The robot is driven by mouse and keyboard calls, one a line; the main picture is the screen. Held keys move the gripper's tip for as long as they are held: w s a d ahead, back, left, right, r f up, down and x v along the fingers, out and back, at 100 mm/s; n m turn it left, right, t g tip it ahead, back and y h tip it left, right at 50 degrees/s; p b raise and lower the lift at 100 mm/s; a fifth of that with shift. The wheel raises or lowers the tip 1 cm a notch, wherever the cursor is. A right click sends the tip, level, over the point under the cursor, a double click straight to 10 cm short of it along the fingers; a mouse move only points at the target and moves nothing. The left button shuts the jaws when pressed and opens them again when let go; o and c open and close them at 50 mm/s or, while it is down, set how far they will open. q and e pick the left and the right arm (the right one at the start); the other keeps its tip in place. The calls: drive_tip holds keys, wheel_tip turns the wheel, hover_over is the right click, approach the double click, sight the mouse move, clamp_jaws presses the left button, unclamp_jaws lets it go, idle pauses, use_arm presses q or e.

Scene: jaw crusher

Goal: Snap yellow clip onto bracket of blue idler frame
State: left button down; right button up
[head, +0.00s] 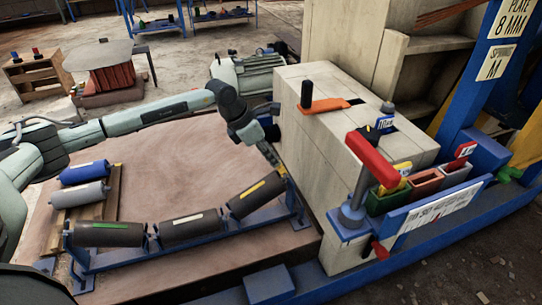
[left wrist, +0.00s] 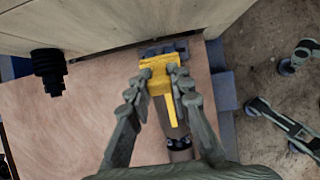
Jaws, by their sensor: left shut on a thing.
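My left gripper (head: 268,152) is shut on the yellow clip (left wrist: 160,78), at the right end of the blue idler frame (head: 218,238). In the left wrist view its two fingers (left wrist: 157,92) sit either side of the clip. The clip is over the end roller (left wrist: 172,126), close to a blue part of the frame at the roller's far end. In the head view a bit of the clip shows (head: 281,170) below the fingers. I cannot tell whether it is seated on the bracket. My right gripper is not in view.
The frame carries rollers with green, white and yellow labels on a wooden tabletop (head: 165,165). Two spare rollers (head: 84,172) lie at the left. A large pale block (head: 335,125) stands close right of the gripper, with a red-handled tool (head: 372,160) and coloured bins (head: 425,180) beyond.

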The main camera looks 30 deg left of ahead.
use_arm(q)
drive_tip(key=shift+b+x, duration=0.9)
drive_tip(key=shift+x, duration=0.45)
drive_tip(key=c, duration=1.3)
unclamp_jaws()
drive_tip(key=shift+a+r, duration=0.1)
drive_tip(key=v, duration=1.2)
